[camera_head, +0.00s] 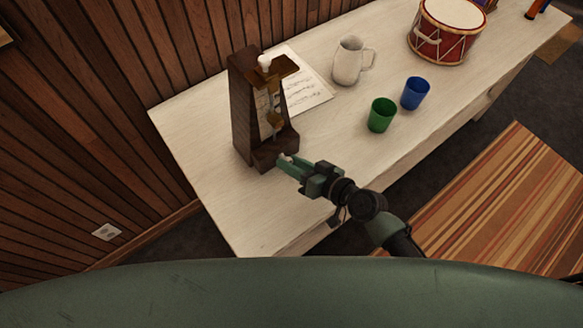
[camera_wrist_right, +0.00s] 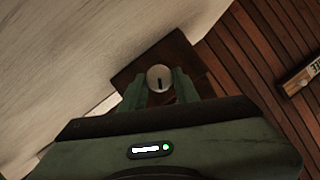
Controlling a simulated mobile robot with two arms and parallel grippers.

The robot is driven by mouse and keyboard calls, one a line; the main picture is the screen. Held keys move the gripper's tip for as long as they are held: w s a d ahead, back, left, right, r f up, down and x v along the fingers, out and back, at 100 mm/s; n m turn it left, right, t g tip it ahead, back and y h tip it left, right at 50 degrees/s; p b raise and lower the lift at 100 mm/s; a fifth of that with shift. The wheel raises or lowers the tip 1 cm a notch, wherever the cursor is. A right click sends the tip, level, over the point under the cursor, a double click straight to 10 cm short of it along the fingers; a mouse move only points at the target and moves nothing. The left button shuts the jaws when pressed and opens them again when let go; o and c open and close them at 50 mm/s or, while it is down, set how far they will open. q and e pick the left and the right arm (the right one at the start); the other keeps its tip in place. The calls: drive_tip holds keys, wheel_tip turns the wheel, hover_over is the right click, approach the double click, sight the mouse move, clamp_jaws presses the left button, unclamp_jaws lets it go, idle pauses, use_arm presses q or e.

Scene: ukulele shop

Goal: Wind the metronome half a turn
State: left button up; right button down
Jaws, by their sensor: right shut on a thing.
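The metronome (camera_head: 243,105) is a dark brown wooden pyramid-like case with a pale-topped pendulum at its front. It stands upright near the left end of the white table (camera_head: 215,205). My right gripper (camera_head: 284,160) is at the metronome's lower right side and is shut on the winding key. In the right wrist view the key (camera_wrist_right: 159,78) shows as a round pale knob with a dark slot, between the green fingers. The dark metronome side (camera_wrist_right: 150,55) lies behind it. My left gripper is not in view.
A music sheet (camera_head: 305,93) lies behind the metronome. A white pitcher (camera_head: 347,62), a green cup (camera_head: 381,115), a blue cup (camera_head: 415,93) and a red drum (camera_head: 446,35) stand farther right. The wood-panelled wall (camera_head: 95,110) is close on the left. The table's front left corner is clear.

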drive_tip(key=shift+m+y+b, duration=0.3)
drive_tip(key=shift+m+b, duration=0.2)
drive_tip(key=shift+b, duration=0.25)
drive_tip(key=c, duration=1.1)
unclamp_jaws()
drive_tip(key=b+v, duration=0.1)
drive_tip(key=v, duration=0.5)
drive_tip(key=shift+s+d, duration=0.2)
drive_tip(key=shift+d, duration=0.15)
drive_tip(key=shift+s+d+r+b, duration=0.3)
drive_tip(key=shift+d, duration=0.05)
